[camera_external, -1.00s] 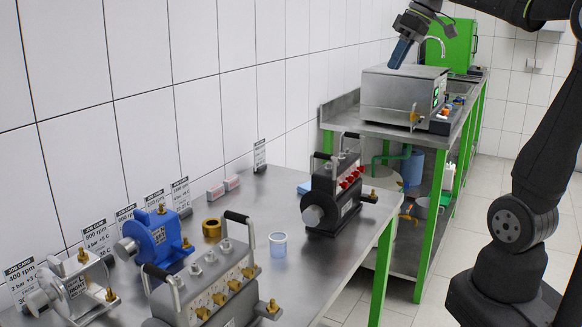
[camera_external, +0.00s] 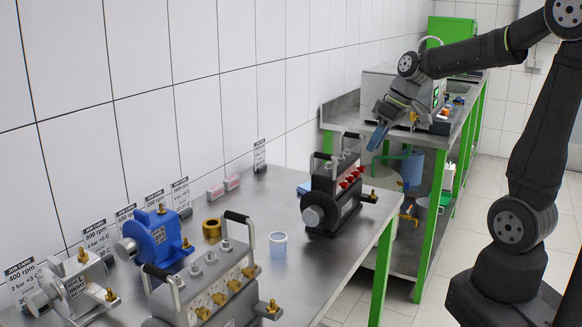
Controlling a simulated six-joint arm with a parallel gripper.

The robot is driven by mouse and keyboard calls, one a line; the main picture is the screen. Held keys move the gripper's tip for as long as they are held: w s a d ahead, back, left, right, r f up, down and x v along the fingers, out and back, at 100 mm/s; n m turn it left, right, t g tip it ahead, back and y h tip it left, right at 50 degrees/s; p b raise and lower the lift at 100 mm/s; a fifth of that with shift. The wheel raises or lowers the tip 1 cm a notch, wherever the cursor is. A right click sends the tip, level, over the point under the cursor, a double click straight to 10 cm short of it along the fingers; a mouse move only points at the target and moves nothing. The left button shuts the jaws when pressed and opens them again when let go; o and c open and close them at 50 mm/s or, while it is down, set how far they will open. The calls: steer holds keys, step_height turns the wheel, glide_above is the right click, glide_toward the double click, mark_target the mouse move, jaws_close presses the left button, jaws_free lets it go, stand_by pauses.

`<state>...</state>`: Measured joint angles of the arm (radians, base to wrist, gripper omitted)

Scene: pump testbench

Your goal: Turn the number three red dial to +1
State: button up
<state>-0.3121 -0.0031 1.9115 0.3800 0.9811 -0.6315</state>
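The black pump block (camera_external: 334,195) stands upright at the far right end of the steel table. A row of several small red dials (camera_external: 352,177) runs along its front upper face. Their numbers and settings are too small to read. My gripper (camera_external: 376,140) hangs just above and to the right of the black pump, pointing down and to the left, apart from the dials. Its blue finger part shows, but I cannot tell whether it is open or shut. No object is seen in it.
A grey pump block (camera_external: 215,290) with brass knobs, a blue pump (camera_external: 158,240), a brass ring (camera_external: 211,228) and a clear cup (camera_external: 278,244) stand nearer on the table. Black handles (camera_external: 325,157) rise from the black pump. A metal box (camera_external: 380,92) stands behind my gripper.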

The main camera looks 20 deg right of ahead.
mark_target(355, 174)
steer(key=x, duration=0.8)
steer(key=shift+w, duration=0.1)
jaws_close()
